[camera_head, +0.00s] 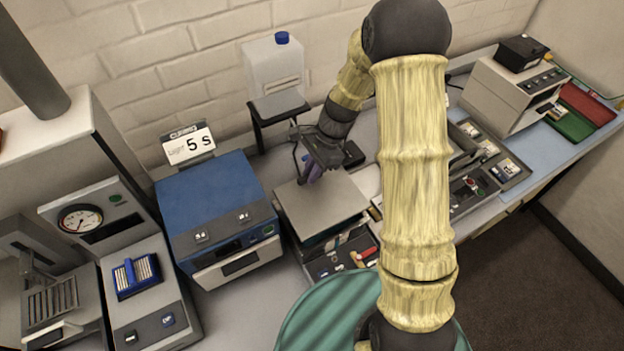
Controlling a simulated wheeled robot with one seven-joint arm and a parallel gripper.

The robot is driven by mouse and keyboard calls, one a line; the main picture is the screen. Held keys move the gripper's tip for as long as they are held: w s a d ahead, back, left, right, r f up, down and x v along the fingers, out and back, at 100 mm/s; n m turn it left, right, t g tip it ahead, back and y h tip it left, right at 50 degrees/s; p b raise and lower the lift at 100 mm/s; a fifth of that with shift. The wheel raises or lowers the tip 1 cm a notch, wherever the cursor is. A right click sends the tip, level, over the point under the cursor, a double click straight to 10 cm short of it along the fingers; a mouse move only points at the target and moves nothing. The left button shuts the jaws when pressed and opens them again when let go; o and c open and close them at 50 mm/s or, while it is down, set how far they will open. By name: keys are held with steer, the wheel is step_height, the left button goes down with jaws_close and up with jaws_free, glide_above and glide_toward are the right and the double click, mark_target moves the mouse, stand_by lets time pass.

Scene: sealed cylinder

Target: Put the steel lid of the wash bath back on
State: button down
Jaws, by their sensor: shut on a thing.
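The steel lid (325,208) is a flat grey square plate in the middle of the bench. It lies over a dark-sided box, the wash bath (318,240), whose inside is hidden by the plate. I cannot tell whether the lid rests on the rim or is held slightly above it. My gripper (313,174) points down over the far half of the lid. It is shut at the lid's top, where a small purple-blue piece shows between the fingers, seemingly its handle. The exact grip is too small to make out.
A blue-topped unit (215,205) with a "Light 5 s" sign (188,145) stands close on the left. A white jug (274,65) with a blue cap is on a black stand behind. A gauge machine (82,220) is far left. Control panels and a grey instrument (505,95) stand right.

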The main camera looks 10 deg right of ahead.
steer(key=shift+s+f, duration=0.1)
steer(key=shift+f, duration=0.4)
step_height(320, 180, down, 3)
steer(key=shift+r+p, duration=0.1)
steer(key=shift+p, duration=0.6)
steer(key=shift+f, duration=0.2)
steer(key=shift+f+b, duration=0.3)
steer(key=shift+f, duration=0.05)
steer(key=shift+f, duration=0.2)
steer(key=c, duration=1.4)
jaws_free()
steer(key=shift+c, duration=0.2)
steer(key=shift+r, duration=0.1)
